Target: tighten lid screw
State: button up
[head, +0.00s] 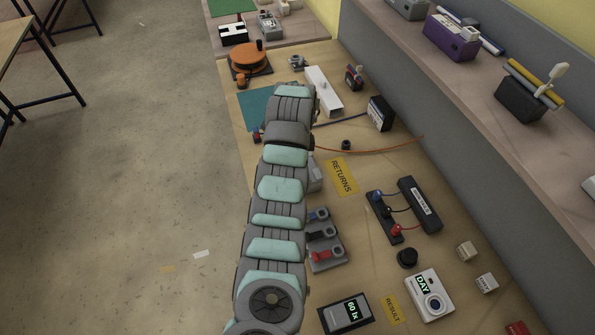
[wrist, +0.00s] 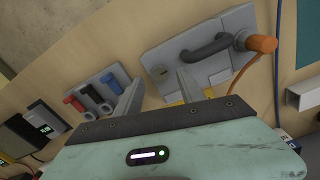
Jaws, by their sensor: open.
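In the wrist view, a grey plate-like unit (wrist: 218,68) carries a dark curved handle (wrist: 208,50) and an orange knob (wrist: 262,43). A small round brass-coloured fitting (wrist: 160,72), perhaps the lid screw, sits near its left corner. My gripper (wrist: 160,84) is open, with its two pale fingers apart and nothing seen between them. The fingers appear over the left edge of this unit; whether they touch it I cannot tell. In the head view my arm covers the gripper and most of this unit.
A grey holder with blue, black and red plugs (head: 325,250) stands beside my arm; it also shows in the wrist view (wrist: 97,92). A yellow RETURNS label (head: 342,176) lies right of my arm.

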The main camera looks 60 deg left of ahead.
notch_tip(320, 180, up, 8)
jog(key=p, duration=0.2)
jog(key=shift+p, duration=0.3)
dwell(0.4)
